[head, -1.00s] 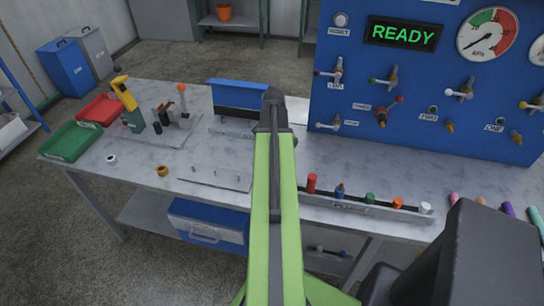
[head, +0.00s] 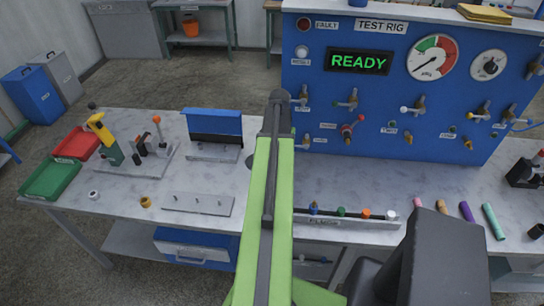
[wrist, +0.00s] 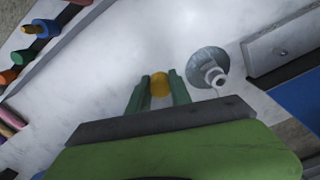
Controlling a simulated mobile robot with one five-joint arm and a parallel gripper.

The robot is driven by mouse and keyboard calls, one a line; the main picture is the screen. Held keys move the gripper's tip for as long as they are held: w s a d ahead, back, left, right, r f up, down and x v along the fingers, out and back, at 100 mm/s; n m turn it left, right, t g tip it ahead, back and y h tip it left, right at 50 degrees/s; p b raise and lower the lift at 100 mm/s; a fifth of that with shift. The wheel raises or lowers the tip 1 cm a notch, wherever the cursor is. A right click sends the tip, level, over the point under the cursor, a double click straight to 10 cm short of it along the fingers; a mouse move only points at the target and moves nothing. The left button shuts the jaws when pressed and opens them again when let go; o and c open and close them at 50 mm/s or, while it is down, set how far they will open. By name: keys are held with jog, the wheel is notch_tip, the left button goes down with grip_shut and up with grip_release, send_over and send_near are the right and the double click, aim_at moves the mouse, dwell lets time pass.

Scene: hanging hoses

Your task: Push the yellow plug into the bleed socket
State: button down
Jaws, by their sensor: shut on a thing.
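My gripper (wrist: 159,92) shows in the wrist view, its two green fingers shut on a yellow plug (wrist: 159,84). The plug's round yellow end shows between the fingertips, above the pale worktop. In the head view my own arm hides the gripper and the plug. The blue test rig panel (head: 330,110) stands at the back right, with several valves and small ports on it. Its small labels are too blurred to read, so I cannot tell which one is the bleed socket.
A grey round fitting with a white nozzle (wrist: 213,74) is right of my gripper. A rack (head: 330,221) of coloured plugs lies along the front edge. A low metal plate (head: 198,205), a green bin (head: 50,179) and a red bin (head: 77,144) are on the left.

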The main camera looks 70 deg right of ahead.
jog(key=w+d+r+p, duration=0.3)
jog(key=w+d, duration=0.3)
jog(key=w, duration=0.5)
jog(key=shift+w+d+r, duration=0.15)
jog(key=shift+w, duration=0.15)
jog(key=f+b, duration=0.2)
jog(key=f, duration=0.1)
jog(key=f+b, duration=0.3)
jog(key=shift+w, duration=0.2)
jog(key=shift+f+b, duration=1.6)
jog(key=shift+b, duration=0.3)
dwell(0.4)
jog(key=c, duration=1.1)
grip_release()
